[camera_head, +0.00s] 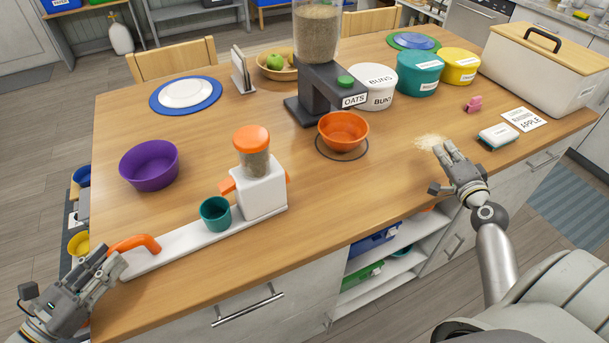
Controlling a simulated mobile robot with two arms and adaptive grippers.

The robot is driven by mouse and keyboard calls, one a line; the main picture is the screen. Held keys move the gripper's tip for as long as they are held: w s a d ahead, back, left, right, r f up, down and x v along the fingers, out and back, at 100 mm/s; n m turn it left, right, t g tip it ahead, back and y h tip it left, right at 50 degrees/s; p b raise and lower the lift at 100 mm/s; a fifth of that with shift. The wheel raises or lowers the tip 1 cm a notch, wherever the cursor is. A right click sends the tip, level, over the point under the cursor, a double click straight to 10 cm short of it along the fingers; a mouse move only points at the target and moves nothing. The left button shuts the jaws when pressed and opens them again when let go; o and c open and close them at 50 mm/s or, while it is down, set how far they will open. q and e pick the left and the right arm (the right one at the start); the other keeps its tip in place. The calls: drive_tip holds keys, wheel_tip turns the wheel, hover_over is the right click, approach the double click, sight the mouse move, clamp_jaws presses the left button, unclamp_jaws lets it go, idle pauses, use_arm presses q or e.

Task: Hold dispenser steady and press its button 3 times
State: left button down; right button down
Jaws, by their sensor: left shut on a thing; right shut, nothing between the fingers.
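A white dispenser (262,190) with an orange lid, a clear jar of brown grains and orange side parts stands on a long white base (195,242). A teal cup (215,213) stands on the base in front of it. An orange handle (136,243) is at the base's left end. My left gripper (117,264) is shut on that left end, by the handle; its exact grip is unclear. A dark grey dispenser (325,92) labelled OATS, with a green button (346,82), stands farther back. My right gripper (447,150) is shut and empty, right of both dispensers.
An orange bowl (343,128) sits by a dark ring below the OATS dispenser. Spilled crumbs (430,141) lie beside my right gripper. A purple bowl (149,164) is at left. Canisters (418,73) and a white bin (535,70) stand at the back right. The front middle is clear.

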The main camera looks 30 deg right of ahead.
drive_tip(key=a+y, duration=0.1)
drive_tip(key=a, duration=0.3)
drive_tip(key=w+a+n+t+y, duration=0.1)
drive_tip(key=a+y, duration=0.1)
drive_tip(key=a, duration=0.3)
drive_tip(key=a+y, duration=0.2)
drive_tip(key=a, duration=0.2)
drive_tip(key=shift+w+a+f+n, duration=0.25)
drive_tip(key=shift+w+a+n, duration=0.05)
drive_tip(key=shift+a+n, duration=0.1)
drive_tip(key=s+a+y, duration=0.1)
drive_tip(key=a+y, duration=0.1)
drive_tip(key=a, duration=0.3)
drive_tip(key=s+a+y, duration=0.1)
drive_tip(key=a+y, duration=0.1)
drive_tip(key=a, duration=0.3)
drive_tip(key=s+a+r+n+y, duration=0.1)
drive_tip(key=a+y, duration=0.1)
drive_tip(key=a, duration=0.3)
drive_tip(key=shift+s+a+y, duration=0.1)
drive_tip(key=shift+a+y, duration=0.25)
drive_tip(key=shift+y, duration=0.05)
drive_tip(key=x, duration=0.9)
drive_tip(key=shift+w, duration=0.4)
drive_tip(key=shift+w+a, duration=0.1)
drive_tip(key=shift+a, duration=2)
